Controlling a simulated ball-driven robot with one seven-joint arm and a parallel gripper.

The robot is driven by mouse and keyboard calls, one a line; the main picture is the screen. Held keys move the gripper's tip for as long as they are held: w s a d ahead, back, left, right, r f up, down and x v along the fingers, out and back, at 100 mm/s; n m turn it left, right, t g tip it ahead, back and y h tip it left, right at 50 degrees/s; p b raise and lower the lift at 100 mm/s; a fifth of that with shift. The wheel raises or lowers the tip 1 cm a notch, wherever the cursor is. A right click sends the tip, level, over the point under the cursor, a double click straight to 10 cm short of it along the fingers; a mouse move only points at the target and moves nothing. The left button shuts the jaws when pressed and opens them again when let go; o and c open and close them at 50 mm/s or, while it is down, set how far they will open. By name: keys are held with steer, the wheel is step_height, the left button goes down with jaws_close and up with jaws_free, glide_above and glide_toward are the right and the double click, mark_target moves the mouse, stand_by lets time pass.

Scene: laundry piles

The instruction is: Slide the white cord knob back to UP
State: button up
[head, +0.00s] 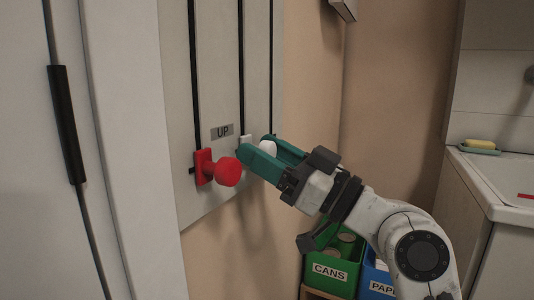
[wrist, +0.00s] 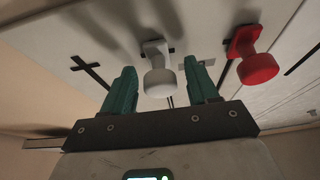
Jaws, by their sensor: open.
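The white cord knob (head: 268,148) is on a pale wall panel, near the low end of its dark vertical slot. My gripper (head: 256,147) is at the panel with its teal fingers open, one on each side of the white knob. In the wrist view the white knob (wrist: 159,82) sits between the two fingers (wrist: 159,64), with a gap visible on both sides. The fingers partly hide the knob and its plate in the head view. The UP label (head: 222,132) is on the panel, left of and slightly above the white knob.
A red knob (head: 228,172) on a red plate is close to my left finger; it also shows right of the fingers in the wrist view (wrist: 257,68). A green CANS bin (head: 332,268) and a blue bin (head: 376,283) stand below my arm. A counter with a yellow sponge (head: 480,143) is right.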

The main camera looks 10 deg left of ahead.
steer(key=shift+d, duration=0.1)
steer(key=p+v, duration=0.1)
steer(key=v, duration=0.9)
steer(key=shift+d+f, duration=0.2)
steer(key=shift+d, duration=0.05)
steer(key=shift+s, duration=0.1)
steer(key=s+d+f+m+h, duration=0.2)
steer(key=d+f+m+h, duration=0.15)
steer(key=f, duration=0.75)
steer(key=s+d+f+m+t+h, duration=0.15)
steer(key=f+h, duration=0.25)
steer(key=f, duration=0.7)
steer(key=s+d+f+m+h, duration=0.1)
steer(key=d+f+m+h, duration=0.25)
steer(key=f, duration=0.75)
steer(key=s+d+f+m+g+h, duration=0.35)
steer(key=s+d+f+h, duration=0.2)
steer(key=s+f, duration=0.6)
steer(key=s+d+f+m+g+h, duration=0.1)
steer(key=s+d+f+g+h, duration=0.15)
steer(key=s+d, duration=0.4)
steer(key=s+d+f+m+g+h, duration=0.1)
steer(key=s+d+f+g+h, duration=0.2)
steer(key=s, duration=0.6)
step_height(320, 180, up, 31)
steer(key=p, duration=3.2)
steer(key=shift+d+r+t+y, duration=0.2)
steer(key=shift+t+y, duration=0.2)
steer(key=shift+t, duration=0.05)
